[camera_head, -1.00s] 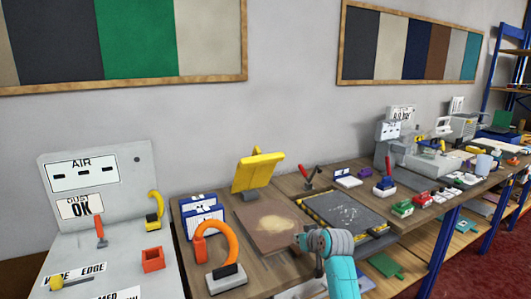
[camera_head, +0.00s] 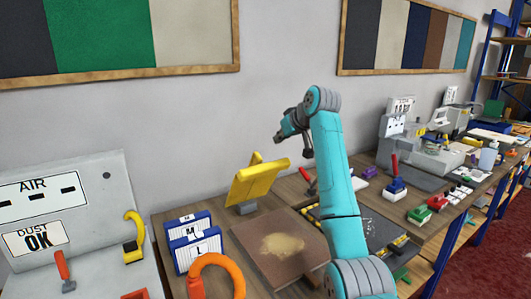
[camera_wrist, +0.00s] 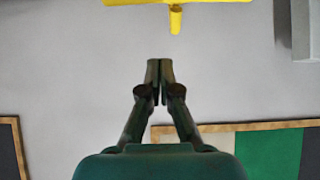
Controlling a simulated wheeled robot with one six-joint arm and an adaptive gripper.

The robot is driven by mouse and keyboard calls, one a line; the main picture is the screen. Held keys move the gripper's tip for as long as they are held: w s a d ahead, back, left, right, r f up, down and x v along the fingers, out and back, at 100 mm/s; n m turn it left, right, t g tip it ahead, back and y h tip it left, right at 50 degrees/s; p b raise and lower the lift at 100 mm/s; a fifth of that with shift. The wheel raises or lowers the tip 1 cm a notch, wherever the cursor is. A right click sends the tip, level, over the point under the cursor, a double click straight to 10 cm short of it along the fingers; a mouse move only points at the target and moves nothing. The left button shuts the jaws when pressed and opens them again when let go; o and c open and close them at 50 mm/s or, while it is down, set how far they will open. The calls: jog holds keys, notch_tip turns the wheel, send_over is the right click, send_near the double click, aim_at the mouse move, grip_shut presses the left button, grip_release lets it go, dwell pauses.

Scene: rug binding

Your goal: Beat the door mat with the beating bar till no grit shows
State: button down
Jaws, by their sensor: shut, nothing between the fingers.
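A brown mat (camera_head: 290,262) lies flat on the wooden bench with a pale patch of grit (camera_head: 283,244) in its middle. A dark mat in a yellow-and-black striped surround (camera_head: 398,241) lies to its right, partly hidden by my arm, with pale specks on it. I cannot tell for sure which is the door mat, nor pick out the beating bar. My gripper (camera_head: 278,137) is raised above the bench, in front of the wall. In the wrist view my gripper (camera_wrist: 160,68) has its fingertips together with nothing between them.
A yellow tilted stand (camera_head: 257,181) stands behind the brown mat; its edge shows in the wrist view (camera_wrist: 180,3). An orange hooped tool (camera_head: 225,262) and blue-white cards (camera_head: 194,248) are at left. A grey AIR panel (camera_head: 85,165) is further left. Several small tools crowd the right.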

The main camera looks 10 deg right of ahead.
aim_at(272, 162)
jog(key=shift+w+r, duration=0.15)
jog(key=shift+r, duration=0.1)
jog(key=shift+a, duration=0.1)
jog(key=shift+w+a+f, duration=0.2)
jog(key=shift+w+f, duration=0.5)
jog(key=shift+f, duration=0.7)
jog(key=shift+w+a+f, duration=0.25)
jog(key=shift+w+f, duration=0.45)
jog(key=shift+f, duration=0.65)
jog(key=shift+w+a+f, duration=0.2)
jog(key=shift+w+f, duration=0.5)
jog(key=shift+f, duration=0.7)
jog(key=shift+s+f, duration=0.1)
jog(key=shift+f, duration=0.05)
